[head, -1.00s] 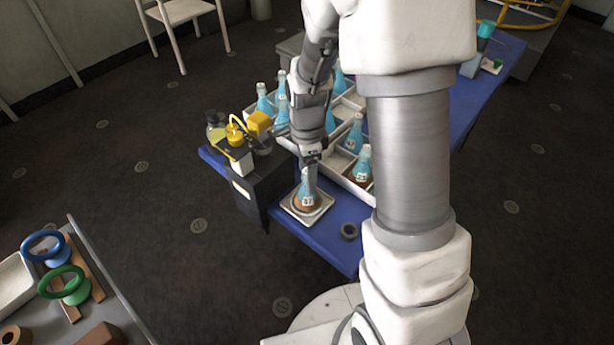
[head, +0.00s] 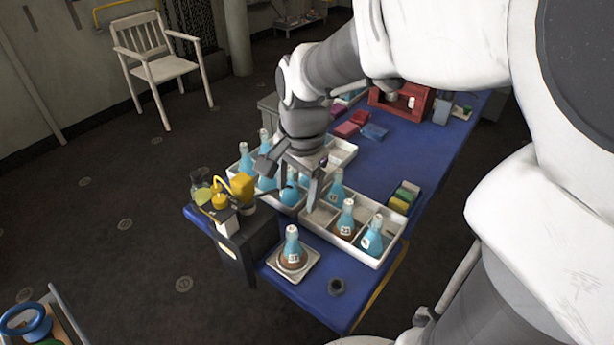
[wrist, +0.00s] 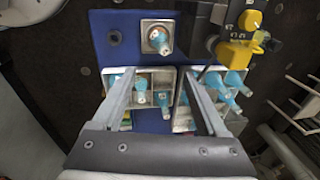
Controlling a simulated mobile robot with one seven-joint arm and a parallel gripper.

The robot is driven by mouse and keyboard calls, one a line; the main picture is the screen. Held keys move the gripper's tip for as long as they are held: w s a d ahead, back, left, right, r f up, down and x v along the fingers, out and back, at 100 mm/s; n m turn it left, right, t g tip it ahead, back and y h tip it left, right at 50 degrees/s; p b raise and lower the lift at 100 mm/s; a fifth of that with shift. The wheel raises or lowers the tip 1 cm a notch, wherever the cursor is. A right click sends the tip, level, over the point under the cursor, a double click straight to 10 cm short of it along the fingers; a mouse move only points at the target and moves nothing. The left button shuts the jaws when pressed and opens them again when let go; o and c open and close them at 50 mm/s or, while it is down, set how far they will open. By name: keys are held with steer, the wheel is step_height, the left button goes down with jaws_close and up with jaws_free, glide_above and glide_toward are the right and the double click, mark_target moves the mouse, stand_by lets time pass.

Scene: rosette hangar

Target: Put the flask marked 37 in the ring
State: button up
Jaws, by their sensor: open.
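A blue flask (head: 292,248) with a small white label stands upright in a brown ring (head: 281,264) on a square pale tray (head: 307,266) at the table's front corner. Its label looks like 37, but is too small to be sure. The wrist view shows this flask (wrist: 159,41) from above, beyond my fingertips. My gripper (head: 290,180) is open and empty, above the white compartment box behind that flask and apart from it. In the wrist view my gripper (wrist: 160,88) has its fingers wide apart, with box flasks showing between them.
The white compartment box (head: 372,259) holds several blue flasks. A yellow-topped apparatus (head: 242,186) stands left of the tray. A small dark ring (head: 337,287) lies on the blue table (head: 318,292).

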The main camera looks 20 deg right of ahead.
steer(key=s+r+n+t, duration=0.3)
steer(key=s+r+n, duration=0.4)
steer(key=s+n, duration=0.4)
steer(key=shift+s+d+r+n+t, duration=0.3)
steer(key=shift+s+d+r+n, duration=0.05)
steer(key=shift+r+n, duration=0.05)
steer(key=shift+r, duration=0.1)
step_height(320, 180, up, 6)
steer(key=p, duration=0.6)
steer(key=shift+a, duration=0.1)
